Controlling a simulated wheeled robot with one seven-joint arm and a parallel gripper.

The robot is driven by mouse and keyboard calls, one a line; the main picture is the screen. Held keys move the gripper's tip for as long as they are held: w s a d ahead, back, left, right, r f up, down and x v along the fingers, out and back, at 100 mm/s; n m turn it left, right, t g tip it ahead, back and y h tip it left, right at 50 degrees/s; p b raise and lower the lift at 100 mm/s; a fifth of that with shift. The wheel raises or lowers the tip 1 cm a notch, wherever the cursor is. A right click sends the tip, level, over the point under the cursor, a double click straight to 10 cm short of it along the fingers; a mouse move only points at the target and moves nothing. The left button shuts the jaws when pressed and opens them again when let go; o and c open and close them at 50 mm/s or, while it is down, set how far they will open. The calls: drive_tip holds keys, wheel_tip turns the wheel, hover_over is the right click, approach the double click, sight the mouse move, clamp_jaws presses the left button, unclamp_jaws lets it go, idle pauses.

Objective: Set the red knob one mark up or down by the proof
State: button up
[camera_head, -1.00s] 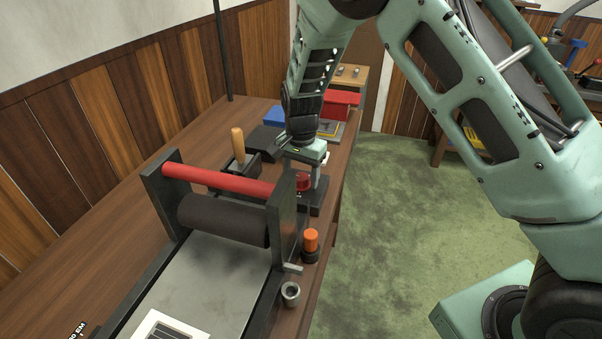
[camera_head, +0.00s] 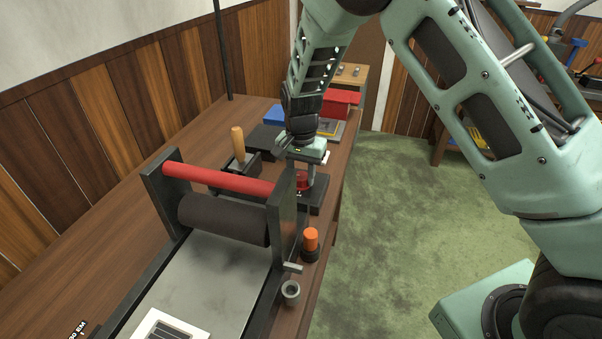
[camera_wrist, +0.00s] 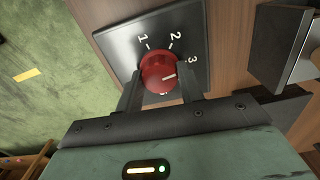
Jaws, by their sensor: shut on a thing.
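The red knob (camera_wrist: 158,74) sits on a black dial plate (camera_wrist: 112,46) marked 1, 2 and 3 in white, with a further mark partly hidden at the bottom. The white line on the knob points to the right, near the 3. My gripper (camera_wrist: 161,88) has one finger on each side of the knob and is shut on it. In the head view the knob (camera_head: 304,182) shows below my gripper (camera_head: 306,176), beside the press. The proof (camera_head: 168,328) may be the white sheet with dark bars on the press bed, cut off at the lower edge.
The press (camera_head: 287,215), with a red roller (camera_head: 220,178) and a dark roller (camera_head: 225,219), stands close to the knob. An orange-capped bottle (camera_head: 310,243) and a small grey cup (camera_head: 290,293) stand by its right side. Green floor lies open to the right.

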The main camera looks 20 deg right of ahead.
sight(301, 175)
drive_tip(key=n, duration=0.4)
drive_tip(key=shift+n, duration=2)
drive_tip(key=o, duration=1)
wheel_tip(301, 175, up, 18)
drive_tip(key=shift+f+b, duration=0.25)
drive_tip(key=shift+b, duration=0.6)
